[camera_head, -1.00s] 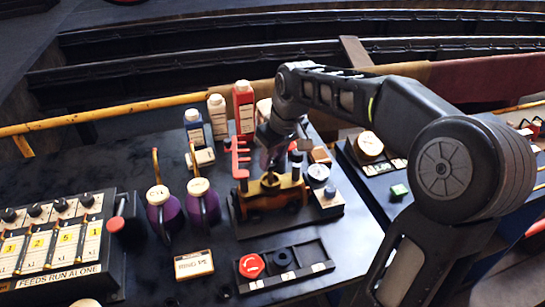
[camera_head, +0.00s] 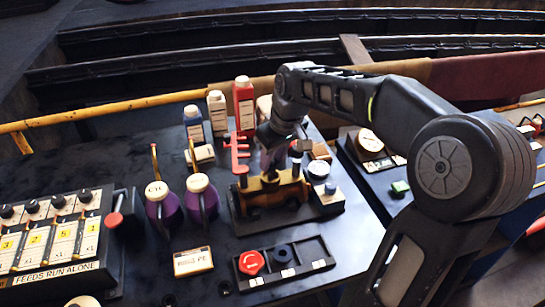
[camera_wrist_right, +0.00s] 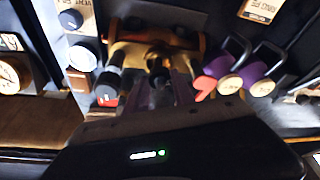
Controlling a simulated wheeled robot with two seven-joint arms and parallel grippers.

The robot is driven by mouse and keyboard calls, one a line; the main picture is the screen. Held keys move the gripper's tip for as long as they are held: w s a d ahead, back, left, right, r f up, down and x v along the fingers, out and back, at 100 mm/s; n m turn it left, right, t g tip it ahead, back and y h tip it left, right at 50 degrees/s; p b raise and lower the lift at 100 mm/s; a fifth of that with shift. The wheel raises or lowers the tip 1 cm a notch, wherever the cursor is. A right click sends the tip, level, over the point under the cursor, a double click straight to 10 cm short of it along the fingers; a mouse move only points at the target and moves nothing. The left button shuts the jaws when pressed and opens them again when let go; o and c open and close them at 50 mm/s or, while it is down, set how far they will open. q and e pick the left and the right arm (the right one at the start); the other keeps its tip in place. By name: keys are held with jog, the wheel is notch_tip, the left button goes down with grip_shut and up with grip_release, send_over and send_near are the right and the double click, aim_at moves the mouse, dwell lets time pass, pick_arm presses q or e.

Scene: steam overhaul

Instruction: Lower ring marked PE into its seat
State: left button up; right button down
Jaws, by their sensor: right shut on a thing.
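My right gripper (camera_head: 270,160) points down over the brass-coloured engine model (camera_head: 262,198) on its dark base. It is shut on a small dark piece (camera_wrist_right: 157,68), mostly hidden between the fingers; I cannot read a PE mark on it or tell if it touches the model. In the right wrist view the fingertips sit over the middle of the brass body (camera_wrist_right: 130,50). A card (camera_head: 193,261) on the bench seems to read "RING PE". The seat itself is hidden under the gripper. My left gripper is not in view.
A red toothed piece (camera_head: 237,155) stands close left of the gripper. Two purple cans (camera_head: 201,200) are further left. A black tray (camera_head: 312,262) holds a red round part (camera_head: 251,262) and a dark one (camera_head: 283,255). Bottles (camera_head: 244,105) stand behind. A gauge box (camera_head: 327,195) is to the right.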

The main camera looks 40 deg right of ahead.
aim_at(273, 165)
jog(key=shift+f, duration=0.35)
dwell(0.3)
jog(key=shift+f+b, duration=0.5)
jog(key=shift+b, duration=0.1)
jog(key=shift+f, duration=0.25)
jog(key=shift+f+b, duration=0.5)
jog(key=shift+b, duration=0.1)
jog(key=c, duration=1)
grip_release()
jog(key=shift+s+f, duration=0.1)
jog(key=shift+c, duration=0.2)
jog(key=shift+o, duration=0.2)
jog(key=shift+a, duration=0.1)
